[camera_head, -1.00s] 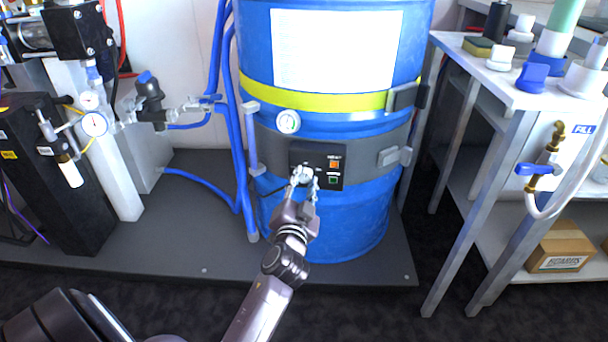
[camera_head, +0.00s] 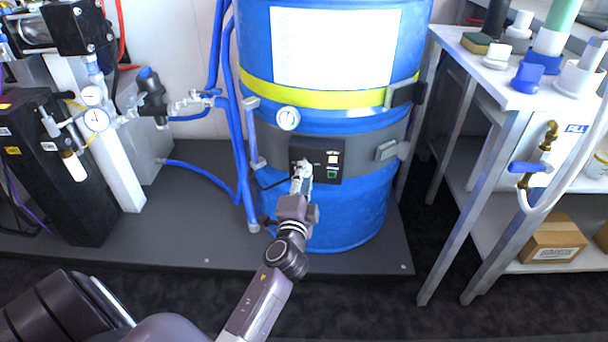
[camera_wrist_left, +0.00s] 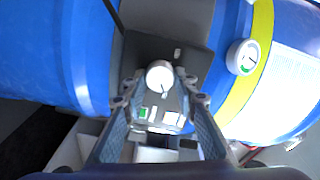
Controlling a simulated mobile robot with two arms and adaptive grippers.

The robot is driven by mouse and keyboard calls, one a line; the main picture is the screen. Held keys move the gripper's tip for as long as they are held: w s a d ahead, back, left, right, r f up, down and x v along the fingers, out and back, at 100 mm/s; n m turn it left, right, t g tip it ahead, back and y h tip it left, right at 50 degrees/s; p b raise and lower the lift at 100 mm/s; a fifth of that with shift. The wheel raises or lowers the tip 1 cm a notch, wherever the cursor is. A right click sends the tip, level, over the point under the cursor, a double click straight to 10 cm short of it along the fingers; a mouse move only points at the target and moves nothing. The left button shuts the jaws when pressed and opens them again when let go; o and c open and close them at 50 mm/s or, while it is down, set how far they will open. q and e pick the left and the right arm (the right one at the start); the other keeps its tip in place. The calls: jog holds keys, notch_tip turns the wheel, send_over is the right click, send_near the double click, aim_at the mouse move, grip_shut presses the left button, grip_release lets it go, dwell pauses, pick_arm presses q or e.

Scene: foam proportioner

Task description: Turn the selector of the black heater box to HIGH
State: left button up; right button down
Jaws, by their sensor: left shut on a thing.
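The black heater box (camera_head: 328,148) is mounted on the grey band of the blue drum, with a pale lamp and a green-edged switch on its face. It also shows in the left wrist view (camera_wrist_left: 146,50). The selector is a light round knob (camera_wrist_left: 159,75) on that face. My left gripper (camera_head: 302,178) reaches the box from below and is shut on the selector knob. In the wrist view, its fingers (camera_wrist_left: 159,88) lie on either side of the knob. In the head view the fingers hide most of the knob, and its setting is not readable. My right gripper is not in view.
The blue drum (camera_head: 340,218) stands on a dark platform (camera_head: 150,235). A round gauge (camera_head: 288,119) sits above the box. Blue hoses (camera_head: 240,160) run along the drum's left side. A metal bench (camera_head: 478,190) stands at right. Pump equipment with gauges (camera_head: 97,119) is at left.

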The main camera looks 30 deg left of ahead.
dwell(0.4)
pick_arm(q)
jog(key=o, duration=1.2)
jog(key=shift+c, duration=0.2)
jog(key=v, duration=0.7)
jog(key=shift+s, duration=0.25)
jog(key=shift+d, duration=0.2)
